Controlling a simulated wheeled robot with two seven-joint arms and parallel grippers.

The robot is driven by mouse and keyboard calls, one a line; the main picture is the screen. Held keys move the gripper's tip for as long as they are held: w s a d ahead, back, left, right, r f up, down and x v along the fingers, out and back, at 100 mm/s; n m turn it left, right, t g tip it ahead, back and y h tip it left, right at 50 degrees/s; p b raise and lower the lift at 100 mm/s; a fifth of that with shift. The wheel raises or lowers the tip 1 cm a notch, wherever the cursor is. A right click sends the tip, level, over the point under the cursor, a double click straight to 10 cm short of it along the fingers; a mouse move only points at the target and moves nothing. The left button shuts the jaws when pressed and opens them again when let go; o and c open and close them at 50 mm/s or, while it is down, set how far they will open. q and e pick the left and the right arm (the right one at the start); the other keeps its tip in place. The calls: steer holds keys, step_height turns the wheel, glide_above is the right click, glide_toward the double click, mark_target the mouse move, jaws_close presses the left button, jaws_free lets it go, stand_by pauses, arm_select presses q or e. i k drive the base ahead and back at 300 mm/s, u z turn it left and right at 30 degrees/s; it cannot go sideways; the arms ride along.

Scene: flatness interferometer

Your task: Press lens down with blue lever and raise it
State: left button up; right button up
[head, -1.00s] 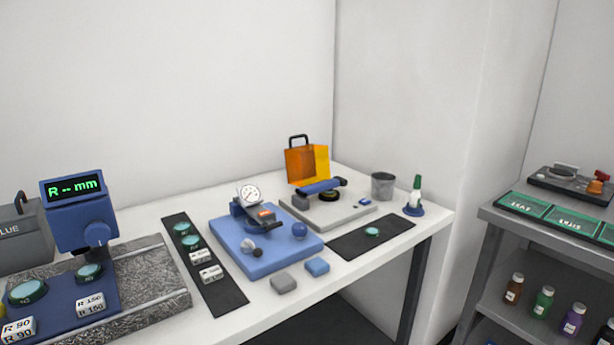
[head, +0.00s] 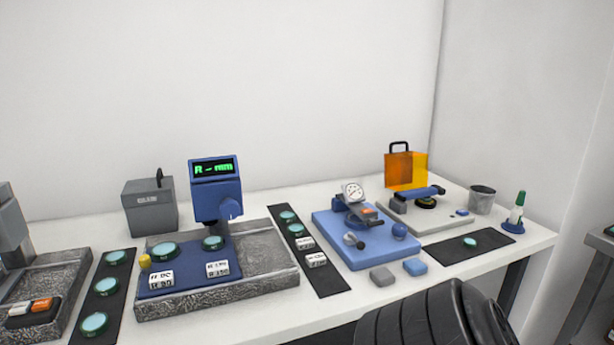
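A blue lever (head: 421,193) lies over a black round seat on a grey plate (head: 450,219) at the right of the table. An orange see-through shield (head: 407,170) with a black handle stands behind it. A lens (head: 470,241) lies on a dark mat (head: 490,236) in front of the plate. Other green lenses sit further left, one of them (head: 213,243) under the blue readout device (head: 216,190). Whether a lens is under the blue lever cannot be told. Neither of my grippers is in view.
A blue dial-gauge stand (head: 367,248) is left of the grey plate. A metal cup (head: 482,199) and a green-capped bottle (head: 516,212) stand at the right. A black rounded form (head: 437,318) covers the table's front edge. Small grey and blue blocks lie near that edge.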

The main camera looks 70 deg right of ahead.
mark_target(423, 193)
steer(key=u, duration=0.45)
steer(key=k, duration=1.4)
steer(key=z, duration=0.95)
